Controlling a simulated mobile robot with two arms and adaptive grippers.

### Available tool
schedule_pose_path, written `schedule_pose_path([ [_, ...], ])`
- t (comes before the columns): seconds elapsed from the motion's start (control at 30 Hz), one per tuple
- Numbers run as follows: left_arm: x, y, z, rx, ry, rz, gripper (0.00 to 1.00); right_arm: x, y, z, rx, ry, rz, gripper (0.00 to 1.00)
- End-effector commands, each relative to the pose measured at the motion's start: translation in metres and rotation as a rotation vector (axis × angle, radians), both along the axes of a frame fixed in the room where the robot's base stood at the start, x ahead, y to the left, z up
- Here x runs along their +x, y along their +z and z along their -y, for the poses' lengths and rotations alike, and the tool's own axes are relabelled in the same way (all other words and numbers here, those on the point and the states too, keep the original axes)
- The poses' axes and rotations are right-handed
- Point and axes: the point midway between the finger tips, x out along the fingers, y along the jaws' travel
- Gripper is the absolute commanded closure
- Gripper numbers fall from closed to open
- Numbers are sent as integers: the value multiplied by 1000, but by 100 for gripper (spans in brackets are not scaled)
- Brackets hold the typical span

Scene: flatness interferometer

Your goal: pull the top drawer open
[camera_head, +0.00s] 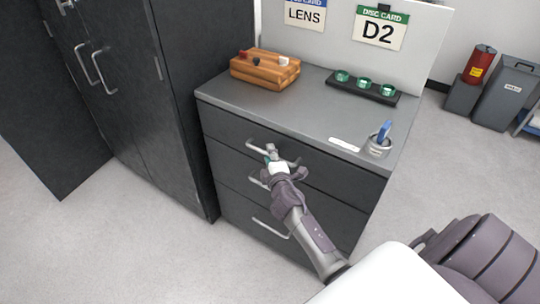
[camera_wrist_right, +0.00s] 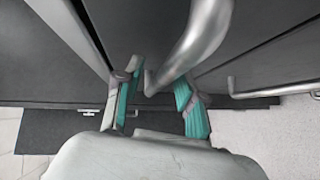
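The top drawer (camera_head: 228,127) is the uppermost of three dark drawers in the grey-topped cabinet, and its front looks flush with the cabinet. Its silver bar handle (camera_head: 257,146) is partly hidden behind my right gripper (camera_head: 272,160). In the right wrist view, a curved silver handle (camera_wrist_right: 198,38) comes down from the top, its lower end in the gap between the teal-padded fingers of the right gripper (camera_wrist_right: 157,103). The fingers are apart, with room around the bar; contact is not clear. My left gripper is out of view.
Lower drawer handles (camera_head: 270,229) sit below. A tall dark cabinet (camera_head: 130,90) stands close at left.

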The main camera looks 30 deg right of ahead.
Motion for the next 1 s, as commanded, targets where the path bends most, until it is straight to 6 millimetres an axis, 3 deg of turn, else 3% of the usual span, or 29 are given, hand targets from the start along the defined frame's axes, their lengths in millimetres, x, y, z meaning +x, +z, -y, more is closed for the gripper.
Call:
schedule_pose_path([
  [0.33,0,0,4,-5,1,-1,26,4,0,2,0,1,0,61],
  [0.57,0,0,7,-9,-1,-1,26,4,0,1,1,1,1,99],
  [1.0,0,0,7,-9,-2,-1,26,4,-1,1,1,1,0,100],
])
